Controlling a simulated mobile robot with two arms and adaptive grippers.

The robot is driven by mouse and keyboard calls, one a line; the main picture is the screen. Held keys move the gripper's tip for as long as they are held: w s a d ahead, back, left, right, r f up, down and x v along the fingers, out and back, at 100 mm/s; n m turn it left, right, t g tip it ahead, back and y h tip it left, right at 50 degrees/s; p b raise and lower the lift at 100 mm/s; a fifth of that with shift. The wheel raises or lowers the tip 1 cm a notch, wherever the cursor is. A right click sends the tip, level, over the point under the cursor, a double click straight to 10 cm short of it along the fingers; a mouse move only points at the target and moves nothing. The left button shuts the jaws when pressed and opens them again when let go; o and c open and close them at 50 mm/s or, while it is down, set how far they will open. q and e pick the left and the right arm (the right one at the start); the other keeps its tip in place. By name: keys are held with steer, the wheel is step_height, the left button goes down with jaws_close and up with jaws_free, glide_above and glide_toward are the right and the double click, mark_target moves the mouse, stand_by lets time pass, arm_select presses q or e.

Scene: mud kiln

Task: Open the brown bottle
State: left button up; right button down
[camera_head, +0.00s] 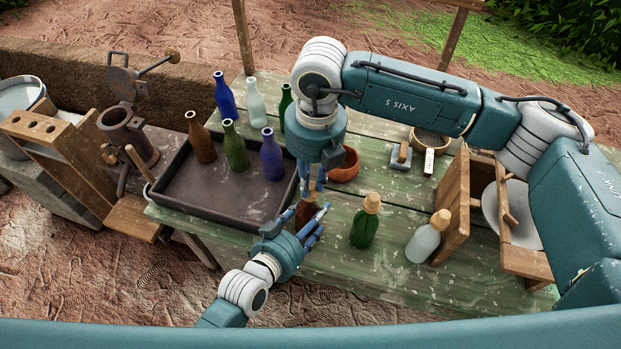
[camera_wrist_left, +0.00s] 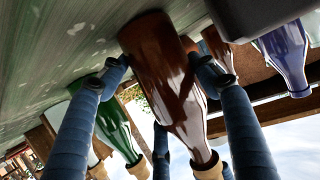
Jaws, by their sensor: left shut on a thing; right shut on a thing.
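The brown bottle (camera_head: 307,212) stands on the green table, right of the dark tray, partly hidden by both grippers. My left gripper (camera_head: 312,226) comes from the front left and is shut around its body. In the left wrist view the brown bottle (camera_wrist_left: 163,65) lies between the blue fingers, and a light cork (camera_wrist_left: 209,170) shows at its neck. I cannot tell whether the cork has shifted in the neck.
A corked green bottle (camera_head: 364,227) and a corked clear bottle (camera_head: 424,241) stand close on the right. The tray (camera_head: 212,199) holds uncorked brown, green and blue bottles. More bottles stand behind it. A terracotta bowl (camera_head: 346,167) sits just behind the grippers. The table's front right is clear.

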mark_target(312, 186)
steer(key=shift+r, duration=0.2)
steer(key=shift+r, duration=0.95)
steer(key=shift+s+d+r, duration=0.15)
steer(key=shift+r, duration=1.85)
arm_select(q)
steer(key=o, duration=1.8)
steer(key=shift+c, duration=0.2)
steer(key=v, duration=1.2)
